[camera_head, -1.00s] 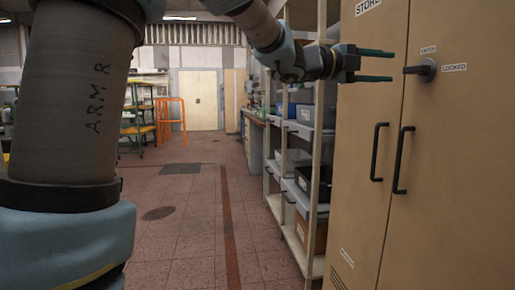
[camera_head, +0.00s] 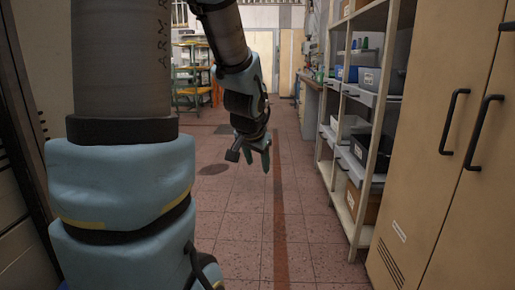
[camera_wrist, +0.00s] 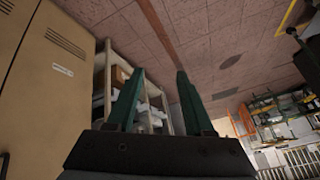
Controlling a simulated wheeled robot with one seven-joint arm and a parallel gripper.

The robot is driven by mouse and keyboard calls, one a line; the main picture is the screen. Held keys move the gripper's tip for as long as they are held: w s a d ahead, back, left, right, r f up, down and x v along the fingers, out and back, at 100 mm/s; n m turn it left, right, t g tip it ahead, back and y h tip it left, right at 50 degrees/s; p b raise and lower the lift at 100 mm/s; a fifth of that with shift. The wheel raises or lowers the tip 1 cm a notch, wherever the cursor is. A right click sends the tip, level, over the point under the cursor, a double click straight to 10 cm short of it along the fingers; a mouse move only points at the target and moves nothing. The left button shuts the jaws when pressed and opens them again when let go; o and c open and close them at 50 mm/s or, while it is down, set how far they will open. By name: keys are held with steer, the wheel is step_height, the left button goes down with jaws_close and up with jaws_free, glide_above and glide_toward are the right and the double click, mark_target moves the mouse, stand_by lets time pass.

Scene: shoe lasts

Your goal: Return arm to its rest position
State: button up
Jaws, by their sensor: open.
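My gripper (camera_head: 262,158) hangs from my arm in the middle of the head view, pointing down over the tiled floor. In the wrist view my gripper (camera_wrist: 158,85) shows two green fingers standing apart with nothing between them. It is open and empty. In the head view it is well to the left of the shelves and the cabinet and touches nothing.
A tan cabinet (camera_head: 428,190) with black handles stands at the right. Shelves (camera_head: 361,150) with bins (camera_head: 382,80) are beside it. The tiled floor (camera_head: 240,220) is clear below my gripper. A green and orange rack (camera_head: 190,88) stands at the back left.

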steer(key=s+a+f+n+g+y, duration=0.1)
steer(key=s+a+f+n+g, duration=0.15)
steer(key=s, duration=0.45)
steer(key=s+a+f+n+g, duration=0.2)
steer(key=s+a+f+n, duration=0.2)
steer(key=s, duration=0.2)
step_height(320, 180, up, 16)
steer(key=p, duration=1.6)
steer(key=shift+m, duration=0.35)
steer(key=shift+f, duration=0.1)
